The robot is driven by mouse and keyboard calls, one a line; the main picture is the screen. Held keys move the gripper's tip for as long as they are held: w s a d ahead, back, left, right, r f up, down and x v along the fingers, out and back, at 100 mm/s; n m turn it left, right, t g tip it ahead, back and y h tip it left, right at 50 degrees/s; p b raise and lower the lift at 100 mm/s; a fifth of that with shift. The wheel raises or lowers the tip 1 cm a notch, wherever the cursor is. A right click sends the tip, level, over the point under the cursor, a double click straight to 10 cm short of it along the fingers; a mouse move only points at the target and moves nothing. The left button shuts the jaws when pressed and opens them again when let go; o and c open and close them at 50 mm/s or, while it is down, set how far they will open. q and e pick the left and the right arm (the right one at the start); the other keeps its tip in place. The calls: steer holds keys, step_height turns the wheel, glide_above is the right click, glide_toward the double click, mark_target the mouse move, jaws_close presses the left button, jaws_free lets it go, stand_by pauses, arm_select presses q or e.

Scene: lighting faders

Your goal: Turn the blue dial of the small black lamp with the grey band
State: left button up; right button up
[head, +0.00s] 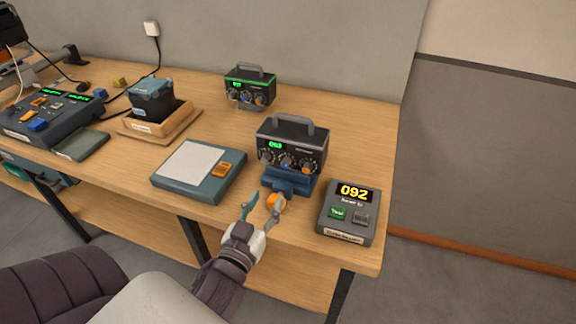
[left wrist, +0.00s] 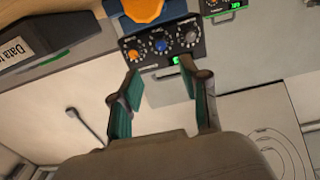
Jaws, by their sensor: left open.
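The small black lamp with the grey band (head: 292,146) sits in a blue holder (head: 290,182) near the front of the bench, its handle up. Its front has a green display and a row of dials, with the blue dial (head: 286,162) in the middle. In the left wrist view the blue dial (left wrist: 160,45) shows between an orange and a grey dial. My left gripper (head: 262,210) is open and empty, in front of and below the lamp, near the holder's orange knob (head: 277,201). In the left wrist view its spread fingers (left wrist: 162,80) are apart from the dial. My right gripper is not in view.
A similar lamp with a green band (head: 250,90) stands behind. A grey display box reading 092 (head: 347,212) is at right. A flat teal panel (head: 198,170), a wooden tray (head: 160,128) and a control console (head: 50,115) lie left. Bare bench separates the lamps.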

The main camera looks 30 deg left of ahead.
mark_target(284, 165)
arm_select(q)
steer(key=p+x, duration=0.2)
steer(key=x, duration=0.8)
steer(key=shift+r, duration=0.15)
steer(key=shift+w+a, duration=0.15)
steer(key=shift+w, duration=0.55)
jaws_close()
